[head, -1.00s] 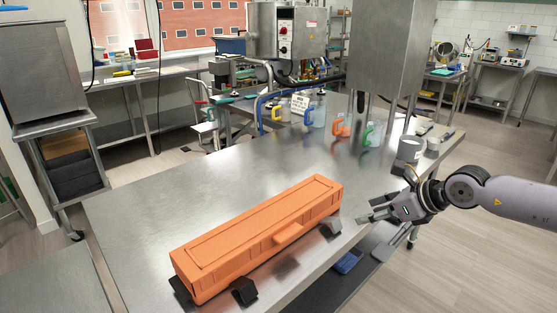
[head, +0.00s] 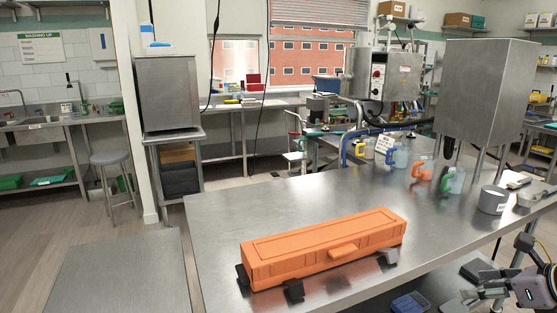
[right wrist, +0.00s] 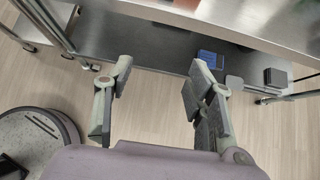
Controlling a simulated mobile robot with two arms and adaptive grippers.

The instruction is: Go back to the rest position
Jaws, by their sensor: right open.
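My right gripper (head: 484,291) is at the lower right of the head view, off the front edge of the steel table and lower than its top. Its fingers are apart and empty. In the right wrist view the two fingers (right wrist: 158,90) stand wide apart, with only floor and a lower shelf beyond them. My left gripper is not in the head view.
The steel table (head: 225,215) fills the middle. Jugs with coloured handles (head: 422,172) and a grey pot (head: 492,200) stand at its right. A blue item (right wrist: 210,58) lies on the lower shelf. Another steel surface (head: 120,275) is at lower left, a stool (head: 111,160) behind.

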